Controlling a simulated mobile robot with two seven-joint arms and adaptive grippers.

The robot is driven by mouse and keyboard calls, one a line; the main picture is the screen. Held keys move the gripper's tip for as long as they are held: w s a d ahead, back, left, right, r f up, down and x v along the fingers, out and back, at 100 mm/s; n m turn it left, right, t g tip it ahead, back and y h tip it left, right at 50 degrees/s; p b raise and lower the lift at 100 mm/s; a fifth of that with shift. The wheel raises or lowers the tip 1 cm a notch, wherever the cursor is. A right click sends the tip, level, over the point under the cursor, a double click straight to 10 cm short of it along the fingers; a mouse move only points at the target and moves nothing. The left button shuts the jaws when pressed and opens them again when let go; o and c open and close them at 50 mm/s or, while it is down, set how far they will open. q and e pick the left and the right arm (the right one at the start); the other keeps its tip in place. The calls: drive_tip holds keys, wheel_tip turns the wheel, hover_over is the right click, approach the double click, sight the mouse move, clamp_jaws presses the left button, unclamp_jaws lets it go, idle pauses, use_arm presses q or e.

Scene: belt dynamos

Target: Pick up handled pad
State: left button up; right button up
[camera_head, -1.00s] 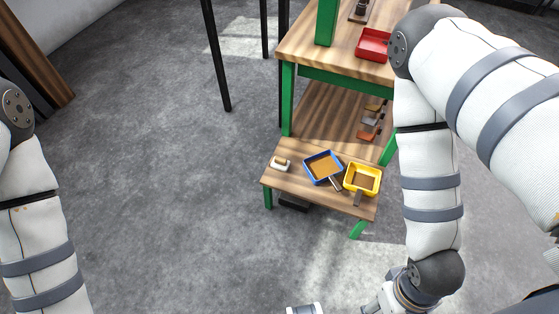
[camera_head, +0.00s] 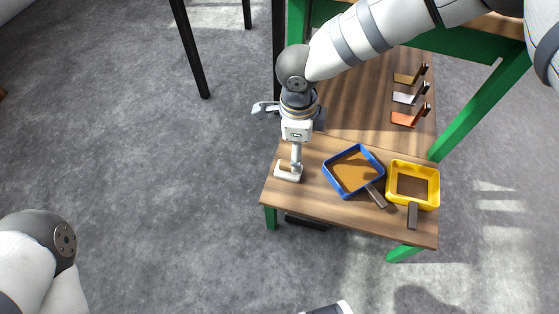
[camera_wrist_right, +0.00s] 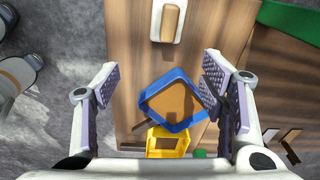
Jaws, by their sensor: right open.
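The handled pad (camera_head: 288,172), a pale block with a wooden grip on top, lies at the left end of the low wooden shelf. In the right wrist view the handled pad (camera_wrist_right: 168,22) is at the top edge, beyond the fingertips. My right gripper (camera_head: 296,128) is above the shelf's left part, and its underside partly overlaps the pad in the head view. In the wrist view my right gripper (camera_wrist_right: 160,82) has its two fingers wide apart, with nothing held between them. My left gripper does not clearly show; only part of that arm is at the lower left.
A blue tray (camera_head: 329,178) and a yellow tray (camera_head: 433,190), both with dark handles, stand right of the pad on the shelf (camera_head: 350,218). Several small scrapers (camera_head: 404,119) are farther back. A green leg (camera_head: 482,108) rises at right. The floor left is clear.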

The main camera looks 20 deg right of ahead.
sight(289, 163)
drive_tip(key=shift+m+y, duration=0.4)
drive_tip(key=shift+m, duration=0.3)
drive_tip(key=f+b, duration=0.1)
drive_tip(key=f, duration=0.2)
drive_tip(key=w+f+b, duration=0.1)
drive_tip(key=f+b, duration=0.1)
drive_tip(key=f, duration=0.2)
drive_tip(key=w+a+f+b, duration=0.1)
drive_tip(key=f, duration=0.3)
drive_tip(key=shift+w+b, duration=0.2)
drive_tip(key=shift+b, duration=0.2)
use_arm(q)
drive_tip(key=shift+g, duration=0.5)
drive_tip(key=f, duration=0.1)
drive_tip(key=s+f, duration=0.1)
drive_tip(key=f, duration=0.2)
drive_tip(key=shift+s+f, duration=0.15)
drive_tip(key=shift+s, duration=0.25)
use_arm(e)
drive_tip(key=shift+r, duration=0.15)
drive_tip(key=c, duration=1.3)
drive_tip(key=shift+c, duration=0.2)
